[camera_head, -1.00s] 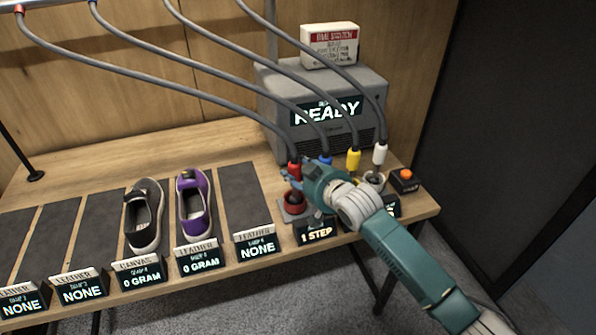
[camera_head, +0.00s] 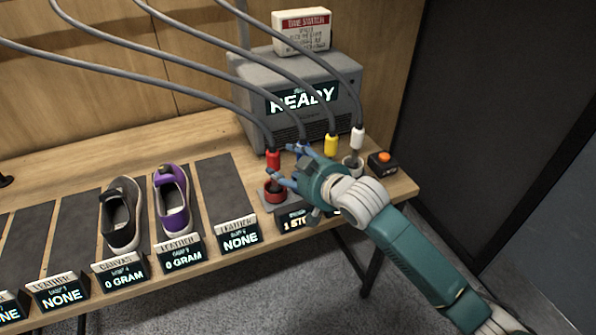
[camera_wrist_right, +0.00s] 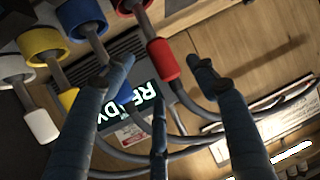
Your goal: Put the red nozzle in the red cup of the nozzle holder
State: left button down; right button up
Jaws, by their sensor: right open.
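The red nozzle (camera_head: 273,158) stands on the end of a grey hose, its thin tip pointing down into the red cup (camera_head: 274,194) of the nozzle holder (camera_head: 264,207). In the right wrist view the red nozzle (camera_wrist_right: 163,62) lies between my spread fingertips, and its stem runs up to the red cup (camera_wrist_right: 132,6), where the rim hides the end. My right gripper (camera_head: 283,168) is open beside the nozzle, to its right. It also shows open in the wrist view (camera_wrist_right: 165,72), with no finger clearly touching the nozzle. My left gripper is not in view.
Blue, yellow (camera_head: 331,145) and white (camera_head: 357,138) nozzles stand close by to the right. A grey machine (camera_head: 250,98) reading READY is behind. An orange button box (camera_head: 383,162) sits at the table's right end. Two shoes lie on pads to the left.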

jog(key=v, duration=0.5)
dwell(0.3)
